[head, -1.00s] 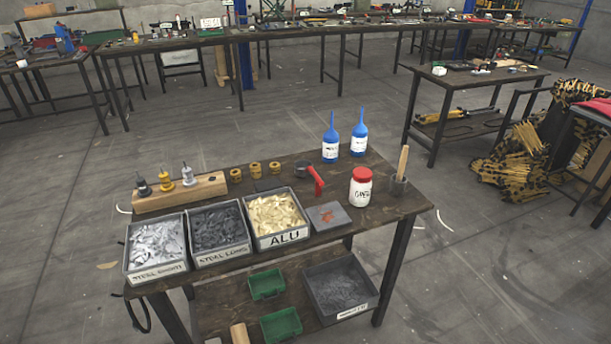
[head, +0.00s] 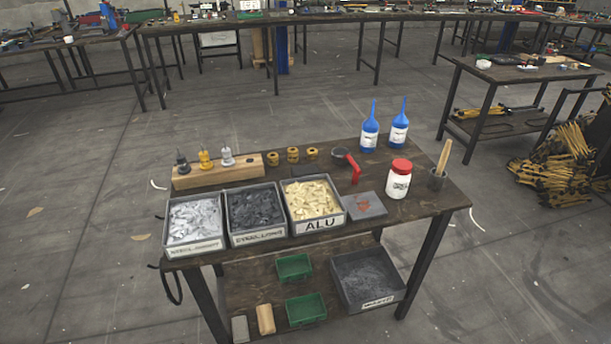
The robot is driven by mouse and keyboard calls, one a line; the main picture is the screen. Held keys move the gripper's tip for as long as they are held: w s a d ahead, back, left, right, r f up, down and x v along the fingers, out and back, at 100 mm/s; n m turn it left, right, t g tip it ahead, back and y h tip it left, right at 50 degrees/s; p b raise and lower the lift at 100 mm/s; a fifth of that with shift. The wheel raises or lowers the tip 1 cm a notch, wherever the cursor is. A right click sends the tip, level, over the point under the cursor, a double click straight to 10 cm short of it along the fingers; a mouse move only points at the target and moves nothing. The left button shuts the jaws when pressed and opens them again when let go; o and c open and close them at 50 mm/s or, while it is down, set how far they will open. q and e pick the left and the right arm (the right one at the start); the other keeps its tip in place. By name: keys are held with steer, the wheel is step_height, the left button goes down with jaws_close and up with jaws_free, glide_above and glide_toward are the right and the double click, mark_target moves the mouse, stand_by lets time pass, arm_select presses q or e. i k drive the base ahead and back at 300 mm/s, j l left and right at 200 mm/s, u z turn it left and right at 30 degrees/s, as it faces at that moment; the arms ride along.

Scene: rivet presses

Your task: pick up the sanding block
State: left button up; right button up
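Which thing is the sanding block I cannot tell for sure. On the lower shelf of the near workbench (head: 440,200), a tan block (head: 265,319) and a smaller grey block (head: 240,328) stand side by side at the front left. On the bench top, a flat grey plate (head: 364,206) with a reddish mark lies right of the ALU bin, and a small dark flat piece (head: 306,171) lies behind that bin. Neither of my grippers is in view.
Bins of steel rivets (head: 194,243) and the ALU bin (head: 318,226) line the bench front. A red-lidded jar (head: 398,182) and blue bottles (head: 369,136) stand behind. Green trays (head: 306,310) and a grey bin (head: 368,303) share the lower shelf.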

mark_target(311, 169)
steer(key=i+l+u, duration=0.25)
steer(key=i+l, duration=0.15)
steer(key=l, duration=0.25)
steer(key=i+l+u, duration=0.15)
steer(key=l, duration=0.2)
steer(key=i+l+u, duration=0.1)
steer(key=l, duration=0.25)
steer(key=i, duration=0.1)
